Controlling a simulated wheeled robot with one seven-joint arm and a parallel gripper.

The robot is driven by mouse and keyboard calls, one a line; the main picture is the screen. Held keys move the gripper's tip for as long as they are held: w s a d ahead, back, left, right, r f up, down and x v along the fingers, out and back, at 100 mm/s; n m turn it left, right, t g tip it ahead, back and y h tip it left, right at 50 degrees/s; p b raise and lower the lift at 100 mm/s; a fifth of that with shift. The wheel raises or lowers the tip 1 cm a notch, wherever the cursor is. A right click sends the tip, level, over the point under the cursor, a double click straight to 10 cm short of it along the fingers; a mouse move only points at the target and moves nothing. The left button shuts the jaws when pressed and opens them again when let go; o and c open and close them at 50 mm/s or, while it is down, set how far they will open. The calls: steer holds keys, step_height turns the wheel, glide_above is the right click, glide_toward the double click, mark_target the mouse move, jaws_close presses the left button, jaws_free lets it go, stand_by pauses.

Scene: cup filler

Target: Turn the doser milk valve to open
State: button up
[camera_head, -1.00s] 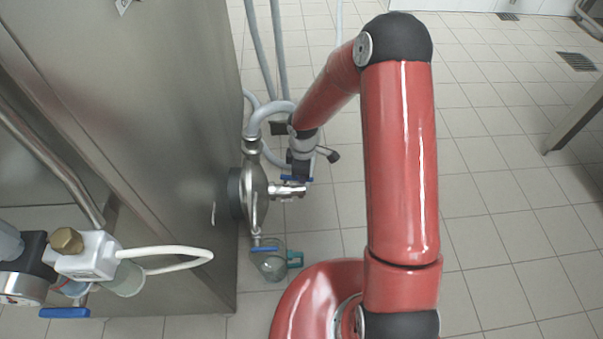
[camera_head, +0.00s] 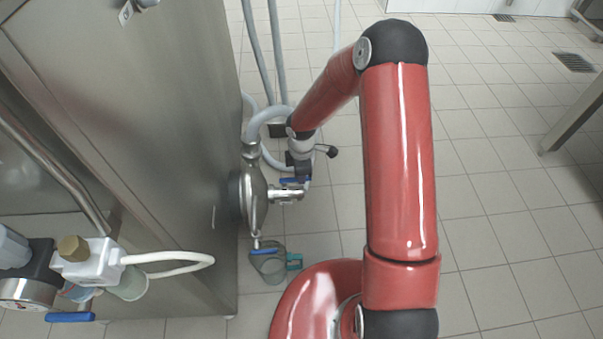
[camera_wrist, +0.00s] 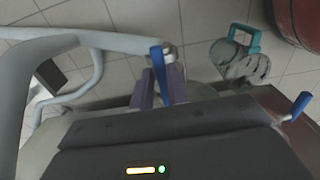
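The doser (camera_head: 256,200) is a round metal body on the side of the steel cabinet. A metal valve (camera_head: 287,194) sticks out from its right side, with a blue handle (camera_head: 294,181) on top. My gripper (camera_head: 301,172) is at this handle, pointing down. In the wrist view, the blue handle (camera_wrist: 157,62) stands between the two purplish fingers of my gripper (camera_wrist: 160,85). The fingers lie close on both sides of it. Whether they press on it is unclear. The handle's lower part and the valve body are mostly hidden there.
Grey hoses (camera_head: 268,116) rise behind my gripper. The steel cabinet (camera_head: 150,150) blocks the left. The tiled floor (camera_head: 500,230) at right is open.

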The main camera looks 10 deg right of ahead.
steer(key=o, duration=0.4)
steer(key=shift+c, duration=0.2)
step_height(320, 180, up, 8)
steer(key=shift+f+p, duration=0.1)
steer(key=shift+p, duration=0.5)
steer(key=s+d+r+m+t+h, duration=0.1)
steer(key=s+d+r+m, duration=0.25)
steer(key=r, duration=0.65)
steer(key=s+d+r+m+t+h, duration=0.1)
steer(key=s+d+r+m, duration=0.3)
steer(key=r, duration=0.6)
steer(key=s+r+m+t+y, duration=0.1)
steer(key=s+r+m, duration=0.4)
steer(key=s, duration=0.3)
steer(key=s+r+m+t+y+p, duration=0.1)
steer(key=s+r+m+t, duration=0.1)
steer(key=s+r+m, duration=0.3)
steer(key=s, duration=0.4)
steer(key=shift+d+r+t+p, duration=0.25)
steer(key=shift+d+t+p, duration=0.05)
steer(key=shift+d, duration=0.05)
